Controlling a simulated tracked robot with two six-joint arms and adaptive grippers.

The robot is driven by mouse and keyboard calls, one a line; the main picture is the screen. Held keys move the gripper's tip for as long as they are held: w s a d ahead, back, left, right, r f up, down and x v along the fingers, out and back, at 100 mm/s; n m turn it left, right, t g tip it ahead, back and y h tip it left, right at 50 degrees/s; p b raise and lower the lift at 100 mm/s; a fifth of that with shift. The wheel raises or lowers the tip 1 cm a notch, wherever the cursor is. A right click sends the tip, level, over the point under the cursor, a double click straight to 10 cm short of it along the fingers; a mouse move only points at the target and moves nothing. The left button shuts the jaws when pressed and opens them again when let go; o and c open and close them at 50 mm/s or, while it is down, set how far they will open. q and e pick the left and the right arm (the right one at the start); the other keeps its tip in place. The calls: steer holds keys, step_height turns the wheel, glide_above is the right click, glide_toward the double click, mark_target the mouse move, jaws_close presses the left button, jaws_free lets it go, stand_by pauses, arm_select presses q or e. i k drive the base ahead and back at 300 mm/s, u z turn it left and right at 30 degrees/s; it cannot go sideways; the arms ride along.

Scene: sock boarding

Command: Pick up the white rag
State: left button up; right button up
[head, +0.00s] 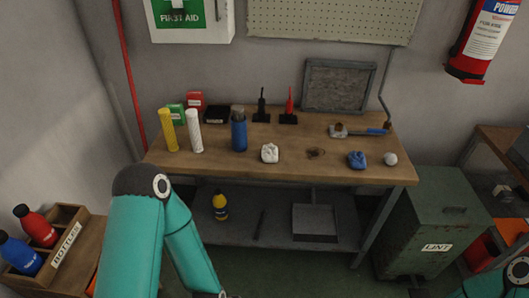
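A crumpled white rag (269,153) lies on the wooden workbench (300,172), near its front edge and left of the middle. A blue rag (357,159) lies further right on the same bench. My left arm rises in front of the bench's left side and bends down to the bottom edge; its gripper is out of the picture. Only a bit of my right arm shows at the bottom right corner, and its gripper is not seen. Nothing touches the white rag.
A blue bottle (239,131) stands left of the white rag, with a white cylinder (194,132) and a yellow cylinder (167,131) beyond. A small brown item (316,152) and a pale ball (390,158) lie to the right. A green lint bin (430,225) stands beside the bench.

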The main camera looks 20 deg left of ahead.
mark_target(269, 153)
steer(key=z, duration=0.1)
steer(key=i, duration=1.05)
steer(key=u, duration=0.1)
